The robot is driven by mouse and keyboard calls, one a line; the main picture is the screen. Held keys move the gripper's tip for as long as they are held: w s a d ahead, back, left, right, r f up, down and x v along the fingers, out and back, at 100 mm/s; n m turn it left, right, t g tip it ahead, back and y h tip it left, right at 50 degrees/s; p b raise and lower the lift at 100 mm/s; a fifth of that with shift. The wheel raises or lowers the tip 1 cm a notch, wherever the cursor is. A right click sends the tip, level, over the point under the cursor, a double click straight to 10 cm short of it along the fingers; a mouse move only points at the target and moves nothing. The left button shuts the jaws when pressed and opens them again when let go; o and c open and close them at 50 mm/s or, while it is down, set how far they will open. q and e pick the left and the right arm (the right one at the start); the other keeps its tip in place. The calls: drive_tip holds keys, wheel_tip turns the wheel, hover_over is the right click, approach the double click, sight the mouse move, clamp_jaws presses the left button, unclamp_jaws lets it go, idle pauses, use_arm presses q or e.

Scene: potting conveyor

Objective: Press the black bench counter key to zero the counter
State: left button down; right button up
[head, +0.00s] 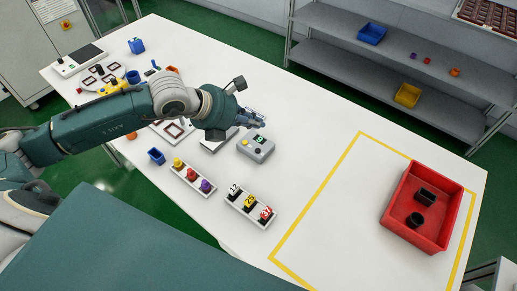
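The bench counter (254,152) is a small grey box on the white table, near the middle of the head view. It has a small lit green display on top and a yellow button at its left. The black key is too small to make out clearly. My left gripper (255,118) is just behind and above the counter, seemingly apart from it. Its fingers are small and partly hidden by the wrist, so their opening is unclear. My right gripper is not in view.
In front of the counter are a rack with coloured knobs (208,193) and a rack of numbered pieces (233,203). A blue cup (156,156) stands to the left. A red bin (449,223) holds two black pots at the right. The yellow-outlined area (345,205) is mostly clear.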

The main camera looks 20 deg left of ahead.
use_arm(q)
drive_tip(key=shift+f, duration=0.1)
drive_tip(key=b, duration=0.4)
hover_over(256, 151)
wheel_tip(256, 151, down, 8)
drive_tip(key=shift+r, duration=0.1)
drive_tip(key=shift+f+b, duration=0.45)
drive_tip(key=shift+b, duration=0.1)
idle(0.8)
drive_tip(key=shift+f+b, duration=0.35)
drive_tip(key=shift+b, duration=0.3)
drive_tip(key=shift+f+b, duration=0.45)
drive_tip(key=shift+b, duration=0.05)
idle(0.5)
drive_tip(key=shift+r, duration=0.1)
drive_tip(key=shift+r+p, duration=0.3)
drive_tip(key=shift+r, duration=0.45)
